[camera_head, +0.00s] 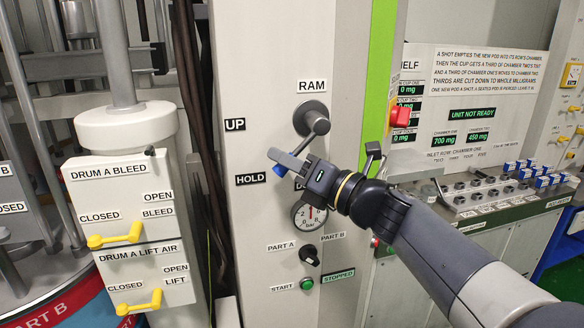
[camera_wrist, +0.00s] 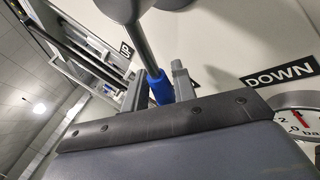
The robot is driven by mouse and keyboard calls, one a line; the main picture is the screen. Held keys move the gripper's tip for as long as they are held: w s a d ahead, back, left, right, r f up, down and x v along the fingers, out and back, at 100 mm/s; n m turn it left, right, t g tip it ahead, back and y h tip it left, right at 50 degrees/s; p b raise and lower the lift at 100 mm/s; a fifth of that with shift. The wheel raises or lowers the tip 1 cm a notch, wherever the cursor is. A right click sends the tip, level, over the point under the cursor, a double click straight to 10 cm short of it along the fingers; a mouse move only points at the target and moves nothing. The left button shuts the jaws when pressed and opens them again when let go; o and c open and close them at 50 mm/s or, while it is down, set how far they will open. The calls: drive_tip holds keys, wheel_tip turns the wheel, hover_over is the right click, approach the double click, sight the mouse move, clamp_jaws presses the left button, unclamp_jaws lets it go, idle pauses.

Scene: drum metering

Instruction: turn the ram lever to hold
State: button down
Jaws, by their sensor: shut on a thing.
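The ram lever (camera_head: 298,146) has a grey arm and a blue grip, under the RAM label on the pale panel. It slants down and left from its round hub, its tip a little right of the HOLD label (camera_head: 250,179). I cannot tell whether it lines up exactly with that label. My gripper (camera_head: 285,165) is shut on the lever near its blue end. In the wrist view the blue grip of the lever (camera_wrist: 160,86) lies between my two fingers (camera_wrist: 158,90). My gripper hides most of the DOWN label in the head view; it reads clearly in the wrist view (camera_wrist: 281,76).
The UP label (camera_head: 235,125) is above HOLD. A pressure gauge (camera_head: 309,217) sits just below my gripper, then a black PART A/B selector (camera_head: 309,256) and a green start button (camera_head: 307,284). Yellow valve handles (camera_head: 115,235) stand at left.

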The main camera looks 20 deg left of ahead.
drive_tip(key=c, duration=1.2)
unclamp_jaws()
drive_tip(key=shift+o, duration=0.2)
drive_tip(key=b+v, duration=0.1)
drive_tip(key=v, duration=0.9)
drive_tip(key=shift+s+d+b, duration=0.2)
drive_tip(key=shift+d+b, duration=0.1)
drive_tip(key=shift+d, duration=0.1)
drive_tip(key=shift+a, duration=0.15)
drive_tip(key=p+x, duration=0.1)
drive_tip(key=x, duration=1)
drive_tip(key=shift+p, duration=0.4)
drive_tip(key=shift+w+d+f+n+h, duration=0.15)
drive_tip(key=shift+d+f+n+h, duration=0.15)
drive_tip(key=shift+d+n, duration=0.1)
